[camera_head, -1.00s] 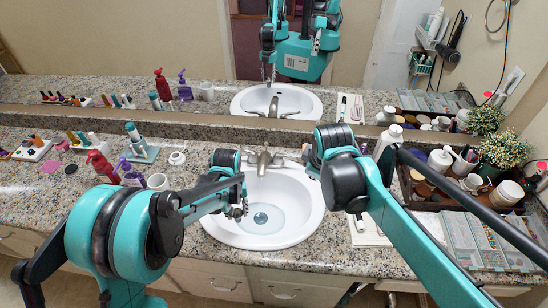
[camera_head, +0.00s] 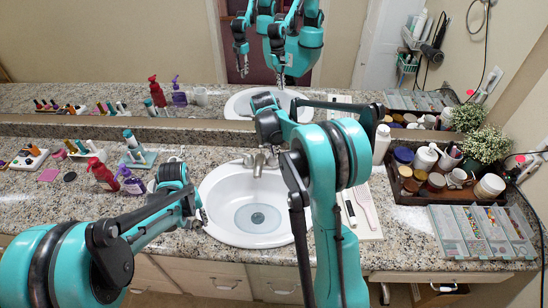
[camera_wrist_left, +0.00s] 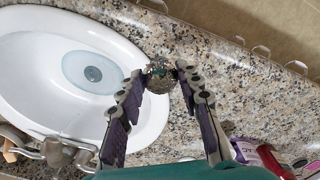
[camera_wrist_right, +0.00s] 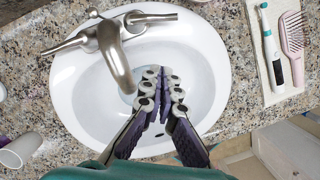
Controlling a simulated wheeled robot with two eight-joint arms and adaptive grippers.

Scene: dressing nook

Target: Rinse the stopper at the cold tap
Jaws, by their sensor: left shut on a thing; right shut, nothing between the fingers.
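My left gripper (camera_wrist_left: 157,76) is shut on the stopper (camera_wrist_left: 158,82), a small round greyish piece with a dark greenish middle. In the left wrist view it appears over the counter beside the basin's rim. In the head view my left gripper (camera_head: 201,216) is at the basin's left edge. My right gripper (camera_wrist_right: 165,78) is shut and empty above the basin, in front of the tap. In the head view my right arm hides it. The metal tap (camera_wrist_right: 115,58) has a spout and two levers; it also shows in the head view (camera_head: 259,161). No running water is visible.
The white basin (camera_head: 218,188) has a pale blue pool around its drain. Red (camera_head: 101,174) and purple (camera_head: 131,182) bottles stand left of it. A tray with a toothbrush and pink brush (camera_head: 365,206) and a dark crate (camera_head: 398,196) of jars are at right.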

